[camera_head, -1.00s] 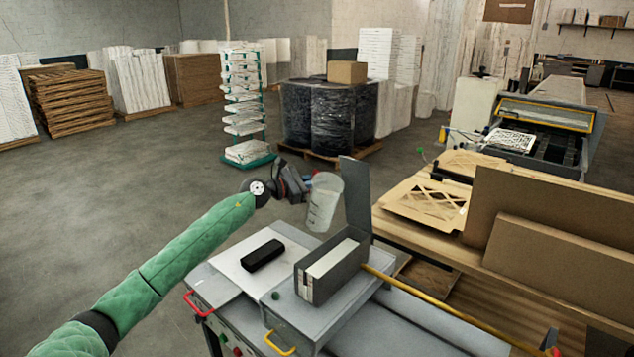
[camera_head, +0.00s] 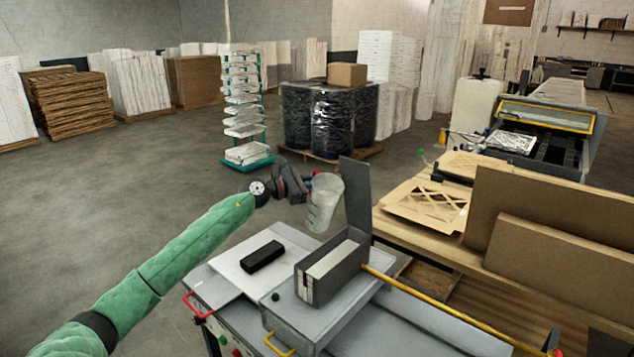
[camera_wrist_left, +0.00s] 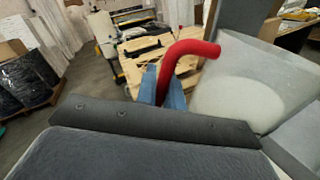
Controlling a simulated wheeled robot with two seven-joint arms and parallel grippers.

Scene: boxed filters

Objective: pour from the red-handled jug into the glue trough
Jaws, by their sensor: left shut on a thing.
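The jug (camera_head: 324,203) is a translucent beaker with a red handle. In the left wrist view the jug (camera_wrist_left: 240,95) holds pale content, and its red handle (camera_wrist_left: 188,52) sits at the blue fingers of my left gripper (camera_wrist_left: 163,88). In the head view my left gripper (camera_head: 308,188) is shut on the handle and holds the jug in the air, slightly tilted. The glue trough (camera_head: 333,266) appears to be the grey open box with a raised lid, with a pale inside. The jug is above and behind it, apart from it. My right gripper is not in view.
A black block (camera_head: 262,256) lies on a white plate left of the trough. The grey raised lid (camera_head: 357,195) stands close right of the jug. A yellow rod (camera_head: 440,308) runs right from the trough. A wooden bench (camera_head: 450,250) holds cardboard sheets.

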